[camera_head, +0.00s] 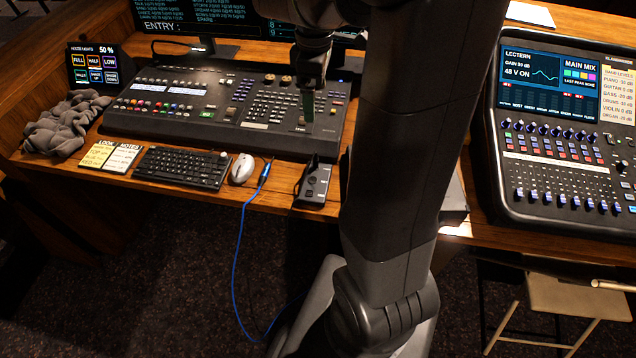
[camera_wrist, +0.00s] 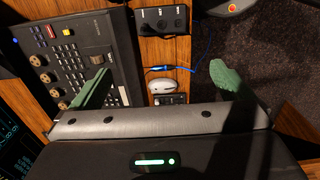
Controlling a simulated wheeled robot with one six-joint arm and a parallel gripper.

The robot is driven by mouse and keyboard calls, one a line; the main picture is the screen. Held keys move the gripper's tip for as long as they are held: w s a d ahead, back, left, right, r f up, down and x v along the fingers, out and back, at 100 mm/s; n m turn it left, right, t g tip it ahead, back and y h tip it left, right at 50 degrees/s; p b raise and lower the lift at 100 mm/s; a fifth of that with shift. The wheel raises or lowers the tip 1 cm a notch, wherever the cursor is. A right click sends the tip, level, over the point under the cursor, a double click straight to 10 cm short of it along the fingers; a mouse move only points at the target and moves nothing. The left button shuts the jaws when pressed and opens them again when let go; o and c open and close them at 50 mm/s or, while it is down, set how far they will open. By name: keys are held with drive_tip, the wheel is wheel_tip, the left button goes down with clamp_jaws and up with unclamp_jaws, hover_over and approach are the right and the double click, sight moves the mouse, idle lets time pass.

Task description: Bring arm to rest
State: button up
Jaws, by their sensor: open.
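My gripper (camera_wrist: 158,85) is open, its two green fingers spread wide with nothing between them in the wrist view. In the head view my gripper (camera_head: 308,106) hangs over the right part of the lighting console (camera_head: 225,118), and one green finger shows. I cannot tell whether that finger touches the console. My dark arm crosses the middle of the head view and hides part of the desk. In the wrist view the console (camera_wrist: 112,55) lies under the left finger, and the right finger is over the desk's front edge and floor.
A keyboard (camera_head: 183,167), a white mouse (camera_head: 242,168) and a small black box (camera_head: 314,185) lie along the desk's front edge. A blue cable (camera_head: 236,250) hangs to the floor. An audio mixer (camera_head: 560,150) stands right. A grey cloth (camera_head: 62,125) lies left. A stool (camera_head: 565,300) stands below right.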

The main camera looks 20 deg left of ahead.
wheel_tip(320, 180, down, 8)
drive_tip(key=b, duration=0.5)
drive_tip(key=shift+r+b, duration=0.25)
drive_tip(key=shift+b, duration=0.1)
drive_tip(key=shift+r, duration=0.1)
wheel_tip(320, 180, up, 10)
drive_tip(key=p, duration=0.8)
drive_tip(key=shift+p, duration=0.35)
drive_tip(key=shift+f, duration=0.2)
wheel_tip(320, 180, down, 8)
drive_tip(key=b, duration=0.6)
drive_tip(key=shift+r+b, duration=0.2)
drive_tip(key=shift+b, duration=0.15)
